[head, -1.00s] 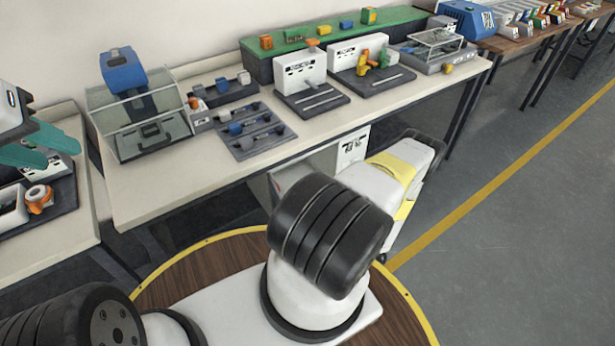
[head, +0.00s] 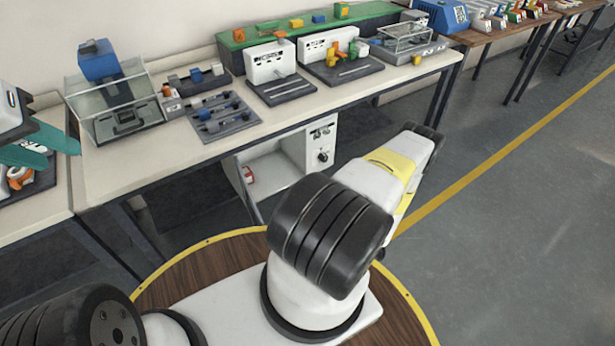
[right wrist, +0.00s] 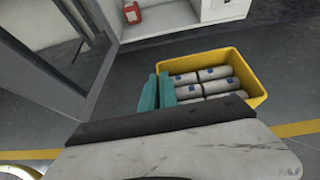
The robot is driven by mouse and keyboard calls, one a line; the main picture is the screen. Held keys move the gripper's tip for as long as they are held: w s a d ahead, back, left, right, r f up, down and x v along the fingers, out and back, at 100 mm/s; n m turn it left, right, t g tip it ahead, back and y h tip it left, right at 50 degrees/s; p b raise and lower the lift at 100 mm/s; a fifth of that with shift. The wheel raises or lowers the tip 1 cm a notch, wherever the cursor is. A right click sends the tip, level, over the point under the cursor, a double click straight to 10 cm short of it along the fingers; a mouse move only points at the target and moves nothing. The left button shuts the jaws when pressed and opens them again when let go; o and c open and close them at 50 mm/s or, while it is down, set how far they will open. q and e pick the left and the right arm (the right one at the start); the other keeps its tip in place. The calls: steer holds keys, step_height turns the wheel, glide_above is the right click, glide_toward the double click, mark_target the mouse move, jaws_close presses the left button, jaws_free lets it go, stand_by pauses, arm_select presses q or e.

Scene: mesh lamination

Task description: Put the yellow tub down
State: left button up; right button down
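The yellow tub (right wrist: 254,82) shows in the right wrist view, with several white rolls inside, each with a blue mark. My right gripper (right wrist: 158,90) has its two teal fingers close together on either side of the tub's left wall. The tub is upright above the grey floor; I cannot tell its height. In the head view my right arm hides the tub and the right gripper. My left gripper (head: 48,150) is at the left edge of the head view, over the left bench, with its teal fingertips apart and nothing between them.
A long bench (head: 160,165) carries a clear-sided machine (head: 115,105), dark trays and fixtures. Under it stands an open white cabinet (head: 275,170) with a red container (right wrist: 132,12). A yellow floor line (head: 510,140) runs at right; the grey floor (head: 500,240) there is clear.

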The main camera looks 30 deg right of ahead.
steer(key=w+a+r+n+g+y, duration=0.1)
steer(key=w+a+r+n+y, duration=0.2)
steer(key=a+r, duration=0.4)
steer(key=w+a+r+n+g+y, duration=0.2)
steer(key=w+a+r, duration=0.4)
steer(key=r, duration=0.9)
steer(key=w+a+r+n+g+y, duration=0.2)
steer(key=w+a+r+n+y, duration=0.1)
steer(key=a+r, duration=0.5)
step_height(320, 180, up, 3)
steer(key=shift+w+r+n+y, duration=0.1)
steer(key=shift+w+n+y, duration=0.2)
steer(key=shift+w+n, duration=0.6)
